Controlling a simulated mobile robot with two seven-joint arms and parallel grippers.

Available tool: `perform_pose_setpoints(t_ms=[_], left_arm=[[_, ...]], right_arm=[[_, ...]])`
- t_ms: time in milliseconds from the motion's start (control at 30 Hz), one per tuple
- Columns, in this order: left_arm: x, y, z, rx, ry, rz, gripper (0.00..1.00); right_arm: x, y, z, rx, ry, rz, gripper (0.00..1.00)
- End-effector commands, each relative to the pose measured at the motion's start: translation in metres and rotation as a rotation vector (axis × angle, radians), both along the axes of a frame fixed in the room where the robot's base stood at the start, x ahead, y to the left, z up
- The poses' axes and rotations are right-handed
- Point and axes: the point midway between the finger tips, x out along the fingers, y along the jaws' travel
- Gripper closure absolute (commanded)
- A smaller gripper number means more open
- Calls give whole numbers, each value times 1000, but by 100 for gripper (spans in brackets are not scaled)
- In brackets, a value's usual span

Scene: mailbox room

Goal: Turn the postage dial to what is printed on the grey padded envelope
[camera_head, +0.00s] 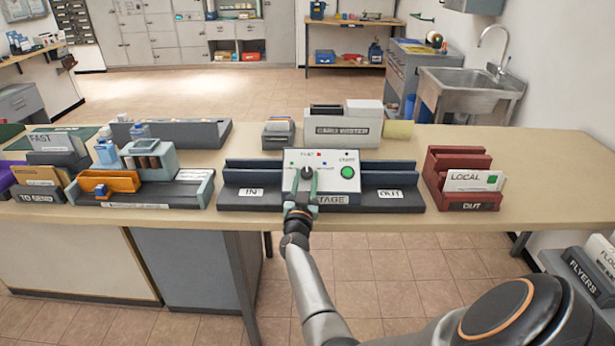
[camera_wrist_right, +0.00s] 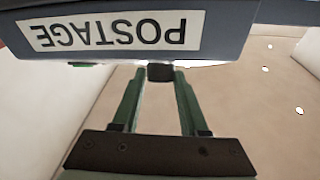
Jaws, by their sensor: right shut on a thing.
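The postage machine (camera_head: 330,184) stands at the table's front edge, with a white sloped panel and a POSTAGE label, which shows upside down in the right wrist view (camera_wrist_right: 110,32). Its dial (camera_head: 307,172) is a small dark knob on the left of the panel, with small coloured marks around it. My right gripper (camera_head: 301,192) is shut on the dial from the front; in the right wrist view its green fingers (camera_wrist_right: 160,76) have a dark knob between their tips. The dial's pointing direction is too small to tell. I cannot pick out the grey padded envelope. My left gripper is not in view.
A green button (camera_head: 348,172) sits on the panel's right. IN and OUT trays (camera_head: 390,202) flank the machine. A red rack (camera_head: 462,185) stands at right, a CARD WRITER box (camera_head: 342,128) behind, and several trays and holders at left. Bare tabletop (camera_head: 560,185) lies at far right.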

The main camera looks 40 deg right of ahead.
Motion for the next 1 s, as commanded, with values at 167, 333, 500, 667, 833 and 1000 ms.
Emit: perform_pose_setpoints(t_ms=[167, 333, 500, 667, 833, 1000], left_arm=[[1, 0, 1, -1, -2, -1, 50], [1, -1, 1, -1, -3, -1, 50], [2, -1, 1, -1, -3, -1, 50], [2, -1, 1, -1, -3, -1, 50], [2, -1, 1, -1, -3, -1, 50], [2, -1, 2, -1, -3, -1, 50]], right_arm=[[2, 2, 0, 23, -20, -34, 100], [2, 2, -1, 28, -24, -46, 100], [2, 2, -1, 28, -24, -47, 100], [2, 1, -1, 28, -24, -47, 100], [2, 1, -1, 27, -24, -47, 39], [1, 1, 0, 26, -24, -48, 27]])
